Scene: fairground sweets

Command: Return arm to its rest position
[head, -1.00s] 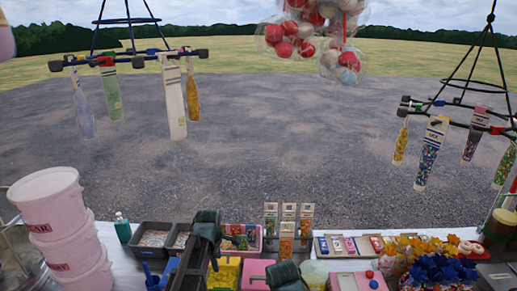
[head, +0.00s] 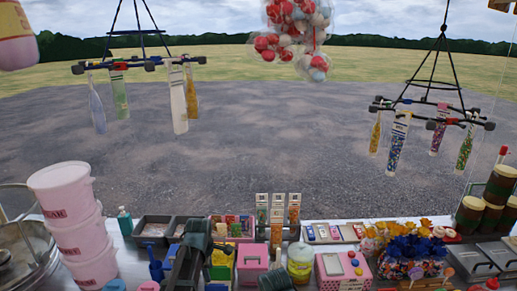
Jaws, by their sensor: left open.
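My left arm rises from the lower edge in the head view, left of centre, over the counter. My left gripper (head: 222,246) is dark and small, just right of the arm's bend, above a yellow tub (head: 248,240)-side area of the counter. It is open, and I see nothing held in it. Its fingertips are hard to make out against the goods behind. Another dark green part of my own body shows at the lower edge, right of the left arm. My right gripper does not show.
Stacked pink buckets (head: 75,225) stand at the left. Grey trays (head: 152,229), a pink box (head: 252,262), a clear jar (head: 300,262) and flowers (head: 425,245) crowd the counter. Dark jars (head: 487,205) stand at the right. Racks of tubes (head: 180,105) hang above open ground.

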